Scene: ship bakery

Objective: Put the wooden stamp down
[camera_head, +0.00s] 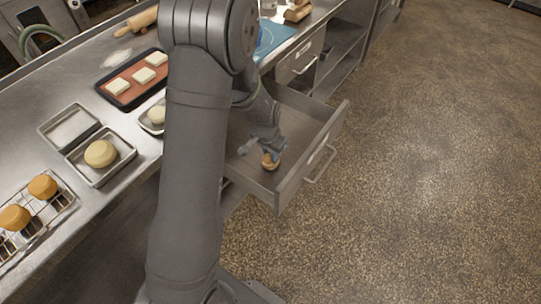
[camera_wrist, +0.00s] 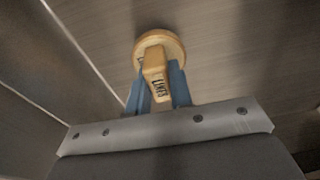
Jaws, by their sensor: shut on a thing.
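The wooden stamp (camera_wrist: 158,48) has a round pale base and a narrow handle with dark lettering on it. My gripper (camera_wrist: 160,85) is shut on the handle, with a blue finger on each side of it. In the head view the stamp (camera_head: 270,162) shows below my gripper (camera_head: 268,150), inside the open drawer (camera_head: 300,185), near its front. I cannot tell whether the stamp touches the drawer floor. My arm hides part of the drawer and counter.
On the counter are a dough ball in a metal tray (camera_head: 124,158), a dark tray of dough squares (camera_head: 110,90), a wire rack (camera_head: 38,222) with orange-brown pieces and a rolling pin (camera_head: 140,20). The floor at right is clear.

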